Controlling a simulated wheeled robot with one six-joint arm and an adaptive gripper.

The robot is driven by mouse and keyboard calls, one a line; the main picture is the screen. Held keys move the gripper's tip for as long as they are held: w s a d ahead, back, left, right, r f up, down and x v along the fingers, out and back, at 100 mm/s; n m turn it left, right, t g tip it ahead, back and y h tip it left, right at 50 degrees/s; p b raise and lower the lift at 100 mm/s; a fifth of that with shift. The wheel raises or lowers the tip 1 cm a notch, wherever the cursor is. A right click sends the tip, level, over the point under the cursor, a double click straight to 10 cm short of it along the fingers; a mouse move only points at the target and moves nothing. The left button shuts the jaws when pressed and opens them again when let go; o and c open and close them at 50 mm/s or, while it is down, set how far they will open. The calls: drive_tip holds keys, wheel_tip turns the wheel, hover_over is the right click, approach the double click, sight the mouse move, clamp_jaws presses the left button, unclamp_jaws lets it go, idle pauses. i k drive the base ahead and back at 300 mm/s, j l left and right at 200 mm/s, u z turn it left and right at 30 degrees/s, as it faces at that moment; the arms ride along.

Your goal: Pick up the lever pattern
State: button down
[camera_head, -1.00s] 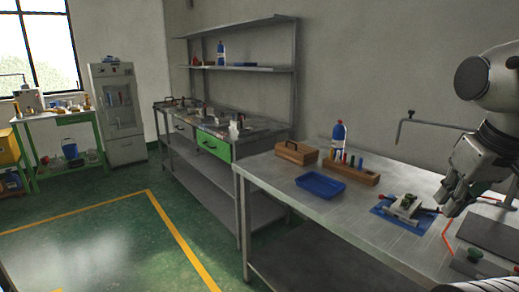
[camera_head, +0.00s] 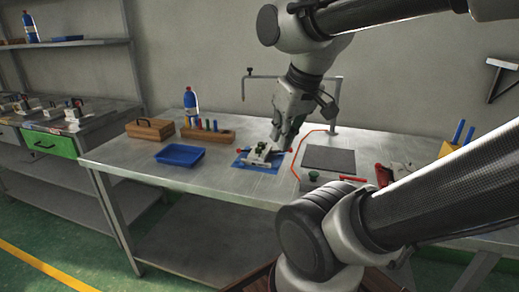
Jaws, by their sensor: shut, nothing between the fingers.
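My gripper (camera_head: 276,138) is shut and empty. It points down at the back right of a small metal device (camera_head: 262,154) with red-tipped handles, which sits on a blue mat (camera_head: 240,164) on the steel table. In this view the fingertips overlap the device's back edge; I cannot tell whether they touch it. I cannot pick out the lever pattern for sure at this size.
A blue tray (camera_head: 180,155), a wooden box (camera_head: 150,128), a wooden rack of coloured tools (camera_head: 208,135) and a blue bottle (camera_head: 190,101) stand to the left. A dark plate (camera_head: 329,159) and an orange cord (camera_head: 297,160) lie to the right. The table's front left is clear.

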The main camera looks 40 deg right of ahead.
sight(261, 145)
drive_tip(key=z, duration=1.3)
drive_tip(key=i+j+z, duration=0.15)
drive_tip(key=j, duration=0.35)
drive_tip(key=i+j+z, duration=0.15)
drive_tip(key=j, duration=0.4)
drive_tip(key=j+z, duration=0.15)
drive_tip(key=j, duration=0.85)
drive_tip(key=i, duration=0.05)
